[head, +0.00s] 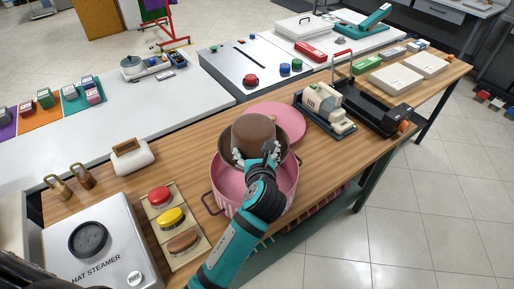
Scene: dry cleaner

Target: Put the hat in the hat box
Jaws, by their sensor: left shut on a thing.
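The brown hat (254,132) is upright, crown up, over the open top of the round pink hat box (229,187). My left gripper (262,152) is shut on the hat at its near side. The pink round lid (284,121) lies on the wooden table just behind the box. My right gripper is not in view.
A hat steamer (95,245) stands at the front left, beside a panel with red, yellow and brown domes (171,217). A white-and-brown brush (131,157) lies behind them. A sewing-machine-like device (324,106) stands right of the lid.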

